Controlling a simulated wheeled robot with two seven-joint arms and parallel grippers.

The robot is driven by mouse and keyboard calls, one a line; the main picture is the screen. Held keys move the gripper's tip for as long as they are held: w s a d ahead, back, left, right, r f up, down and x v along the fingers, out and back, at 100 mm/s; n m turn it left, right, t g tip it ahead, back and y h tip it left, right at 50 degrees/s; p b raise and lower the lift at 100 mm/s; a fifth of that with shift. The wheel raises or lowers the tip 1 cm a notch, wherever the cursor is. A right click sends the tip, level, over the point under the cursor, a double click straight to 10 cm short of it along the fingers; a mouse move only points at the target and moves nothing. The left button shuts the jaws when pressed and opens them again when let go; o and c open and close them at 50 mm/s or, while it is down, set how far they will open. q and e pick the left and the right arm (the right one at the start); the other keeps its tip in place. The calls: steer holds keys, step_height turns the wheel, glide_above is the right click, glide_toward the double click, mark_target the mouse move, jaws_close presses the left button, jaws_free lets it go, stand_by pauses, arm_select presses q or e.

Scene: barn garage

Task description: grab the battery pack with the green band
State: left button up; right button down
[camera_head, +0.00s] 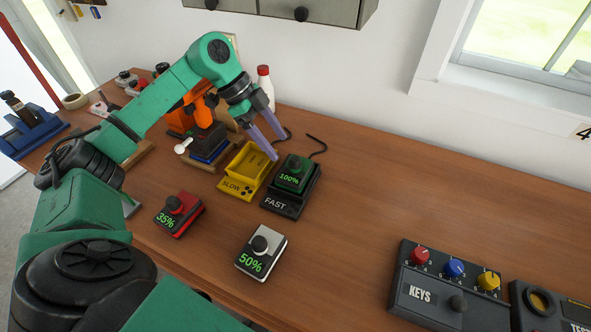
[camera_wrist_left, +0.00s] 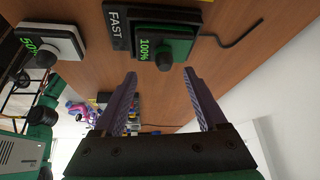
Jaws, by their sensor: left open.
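The green battery pack (camera_head: 295,172) reads 100% and has a dark knob on top. It sits in the black charger marked FAST (camera_head: 283,204). My left gripper (camera_head: 278,147) is open and empty, its two purple fingers pointing down just behind and above the pack. In the left wrist view, the green pack (camera_wrist_left: 182,49) and the FAST charger (camera_wrist_left: 116,24) lie ahead of the open fingertips (camera_wrist_left: 160,75), with the pack apart from them. My right gripper is not in view.
A yellow SLOW charger (camera_head: 236,186) stands empty left of the FAST charger. A red 35% pack (camera_head: 184,220) and a white 50% pack (camera_head: 269,238) lie in front. A KEYS box (camera_head: 405,305) is at right. A white bottle (camera_head: 264,78) stands behind my gripper. The middle right of the bench is clear.

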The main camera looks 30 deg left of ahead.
mark_target(295, 170)
arm_select(q)
steer(key=p+x, duration=0.1)
steer(key=x, duration=0.3)
steer(key=p+x, duration=0.1)
steer(key=x, duration=0.1)
steer(key=shift+w+d+f+p, duration=0.15)
steer(key=shift+w+f+p, duration=0.1)
steer(key=shift+w+p, duration=0.05)
steer(key=shift+f, duration=0.1)
steer(key=c, duration=0.3)
steer(key=shift+w, duration=0.1)
jaws_close()
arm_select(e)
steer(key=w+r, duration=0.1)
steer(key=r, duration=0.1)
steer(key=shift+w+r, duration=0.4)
